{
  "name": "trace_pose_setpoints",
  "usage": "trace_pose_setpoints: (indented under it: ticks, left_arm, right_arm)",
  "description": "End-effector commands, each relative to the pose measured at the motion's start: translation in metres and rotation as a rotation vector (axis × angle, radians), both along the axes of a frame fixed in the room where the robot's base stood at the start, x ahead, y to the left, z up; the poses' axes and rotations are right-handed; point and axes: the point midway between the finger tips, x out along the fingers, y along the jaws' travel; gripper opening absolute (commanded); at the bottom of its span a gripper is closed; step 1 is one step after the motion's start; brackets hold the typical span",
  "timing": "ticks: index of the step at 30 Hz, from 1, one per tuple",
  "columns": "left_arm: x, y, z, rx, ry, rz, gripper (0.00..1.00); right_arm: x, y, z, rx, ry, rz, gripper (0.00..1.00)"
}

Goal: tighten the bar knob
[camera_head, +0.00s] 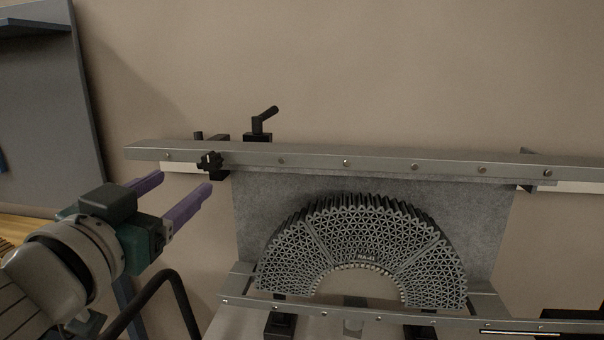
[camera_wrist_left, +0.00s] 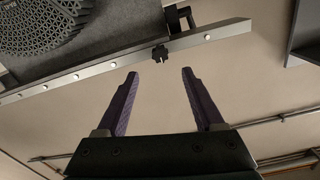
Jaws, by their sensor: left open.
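The bar knob (camera_head: 210,160) is a small black lobed knob on the front of the upper metal bar (camera_head: 390,164), near its left end. In the left wrist view the knob (camera_wrist_left: 160,54) shows beyond the fingertips, between their lines. My left gripper (camera_head: 183,181) is open and empty, its two purple fingers pointing toward the bar just below and left of the knob. The gripper (camera_wrist_left: 160,74) also shows open in the left wrist view, with a gap between the fingertips and the knob. My right gripper does not show.
A grey arched lattice specimen (camera_head: 365,250) stands before a grey felt panel (camera_head: 480,215), above a lower rail (camera_head: 400,318). A black crank handle (camera_head: 262,120) rises behind the upper bar, right of the knob. A blue-grey shelf unit (camera_head: 40,110) stands at far left.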

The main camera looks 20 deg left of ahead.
Motion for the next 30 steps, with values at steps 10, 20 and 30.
trace_pose_setpoints:
  ticks: [10,20,30]
  left_arm:
    - [0.060,0.015,0.003,0.001,0.001,0.002,0.69]
    - [0.084,0.020,0.001,0.000,0.002,0.001,0.69]
    - [0.084,0.020,0.001,-0.001,0.003,0.002,0.58]
  right_arm:
    - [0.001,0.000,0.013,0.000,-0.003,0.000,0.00]
    - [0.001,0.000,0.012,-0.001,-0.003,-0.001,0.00]
    - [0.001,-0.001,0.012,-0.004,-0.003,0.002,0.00]
